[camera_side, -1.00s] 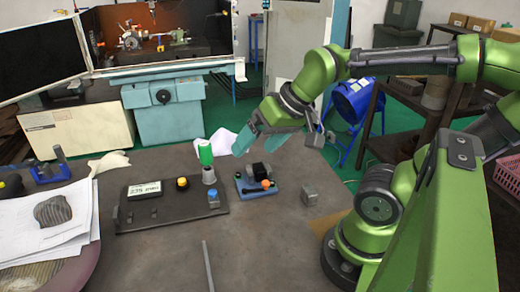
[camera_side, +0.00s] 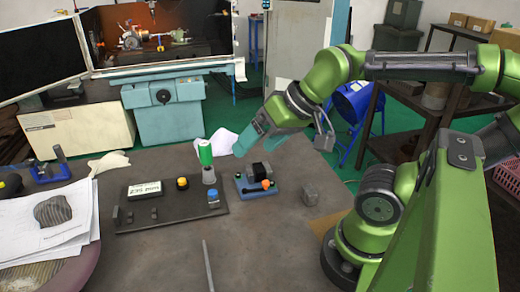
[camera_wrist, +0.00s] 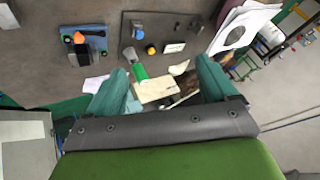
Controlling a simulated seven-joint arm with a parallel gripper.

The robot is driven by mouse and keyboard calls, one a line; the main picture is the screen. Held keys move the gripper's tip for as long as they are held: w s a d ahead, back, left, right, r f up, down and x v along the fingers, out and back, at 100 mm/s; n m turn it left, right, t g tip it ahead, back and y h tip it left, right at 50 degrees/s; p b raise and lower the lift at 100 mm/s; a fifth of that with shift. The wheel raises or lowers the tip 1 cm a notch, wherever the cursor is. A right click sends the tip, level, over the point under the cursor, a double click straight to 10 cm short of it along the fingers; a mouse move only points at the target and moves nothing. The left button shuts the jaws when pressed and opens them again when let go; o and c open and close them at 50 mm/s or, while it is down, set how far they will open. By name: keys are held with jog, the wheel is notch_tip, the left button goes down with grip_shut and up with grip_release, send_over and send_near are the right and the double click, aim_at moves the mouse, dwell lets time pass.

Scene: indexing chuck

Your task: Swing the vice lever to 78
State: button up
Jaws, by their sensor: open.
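The vice (camera_side: 256,176) is a small blue base with a black block on it, on the bench in the side view. Its lever ends in an orange knob (camera_side: 266,185), at the front right of the black block. In the wrist view the vice (camera_wrist: 86,47) is at the upper left, with the orange knob (camera_wrist: 79,38) on it. My gripper (camera_side: 241,149) has teal fingers and hangs above and behind the vice, apart from it. In the wrist view the fingers of my gripper (camera_wrist: 162,75) are wide apart with nothing held. No scale marks are readable.
A dark plate (camera_side: 150,213) left of the vice carries a display, a yellow button (camera_side: 182,183), a blue-topped part (camera_side: 213,196) and a green-topped cylinder (camera_side: 205,153). The bench in front is mostly clear, with a thin rod.

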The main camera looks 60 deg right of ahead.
jog(key=shift+w+f, duration=0.1)
jog(key=shift+f, duration=0.2)
jog(key=c, duration=0.4)
jog(key=w+d+f+m+g, duration=0.1)
jog(key=d+m, duration=0.1)
jog(key=w+d+f+m+g, duration=0.1)
jog(key=w+d+m, duration=0.1)
jog(key=w+d+f+m+g+h, duration=0.1)
jog(key=d+m+g, duration=0.1)
jog(key=d, duration=0.1)
jog(key=shift+w, duration=0.4)
jog(key=shift+c, duration=1.3)
jog(key=m+g+h, duration=0.1)
jog(key=m+g, duration=0.2)
jog(key=m, duration=0.7)
send_over(266, 182)
jog(key=f, duration=0.1)
notch_tip(266, 182, down, 16)
jog(key=shift+f, duration=0.2)
grip_shut()
